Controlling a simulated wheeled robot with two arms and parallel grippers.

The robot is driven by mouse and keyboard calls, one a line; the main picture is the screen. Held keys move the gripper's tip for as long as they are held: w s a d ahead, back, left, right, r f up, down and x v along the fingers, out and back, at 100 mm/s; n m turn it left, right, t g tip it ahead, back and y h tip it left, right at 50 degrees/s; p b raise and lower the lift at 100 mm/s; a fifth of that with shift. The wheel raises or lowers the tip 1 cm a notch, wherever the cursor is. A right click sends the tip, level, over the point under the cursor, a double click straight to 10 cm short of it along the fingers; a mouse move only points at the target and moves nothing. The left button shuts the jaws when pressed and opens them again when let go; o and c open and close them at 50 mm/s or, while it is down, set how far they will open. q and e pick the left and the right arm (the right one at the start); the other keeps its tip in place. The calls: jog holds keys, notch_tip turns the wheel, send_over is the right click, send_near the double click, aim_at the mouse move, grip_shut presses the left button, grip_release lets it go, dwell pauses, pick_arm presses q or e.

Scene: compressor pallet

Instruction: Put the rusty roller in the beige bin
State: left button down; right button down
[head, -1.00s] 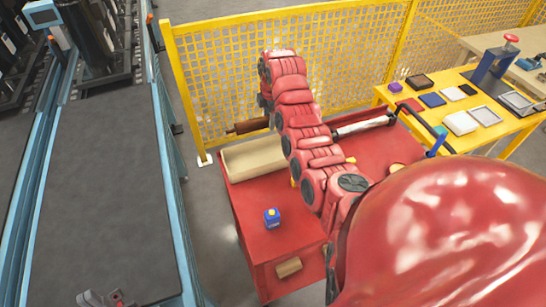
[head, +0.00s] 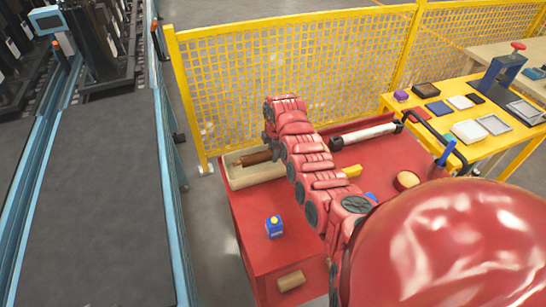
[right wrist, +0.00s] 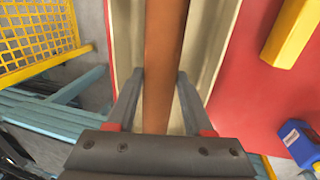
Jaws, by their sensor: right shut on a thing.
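The rusty roller (head: 255,157) is a brown bar. In the head view it shows inside the outline of the beige bin (head: 257,178), along its length. In the right wrist view the roller (right wrist: 163,60) runs between the beige bin's walls (right wrist: 122,40). My right gripper (right wrist: 160,76) is shut on the roller, one finger on each side. I cannot tell whether the roller touches the bin floor. In the head view the red arm hides the gripper and the roller's right end. My left gripper is not in view.
The bin stands on a red cart (head: 250,235) beside a yellow mesh fence (head: 230,90). A white roller (head: 368,134), a yellow block (head: 350,172) and a blue box (head: 274,230) are also on the cart. A yellow table (head: 510,150) with several parts stands right.

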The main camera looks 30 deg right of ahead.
jog(key=shift+f, duration=0.4)
notch_tip(320, 180, down, 2)
jog(key=shift+f+p, duration=0.2)
jog(key=shift+p, duration=0.15)
jog(key=shift+f, duration=0.15)
jog(key=shift+c, duration=1.4)
grip_release()
jog(key=shift+f, duration=0.1)
jog(key=shift+r, duration=0.95)
notch_tip(320, 180, up, 10)
jog(key=s+b, duration=0.2)
jog(key=b, duration=0.1)
jog(key=shift+s+a, duration=0.15)
jog(key=shift+a, duration=0.15)
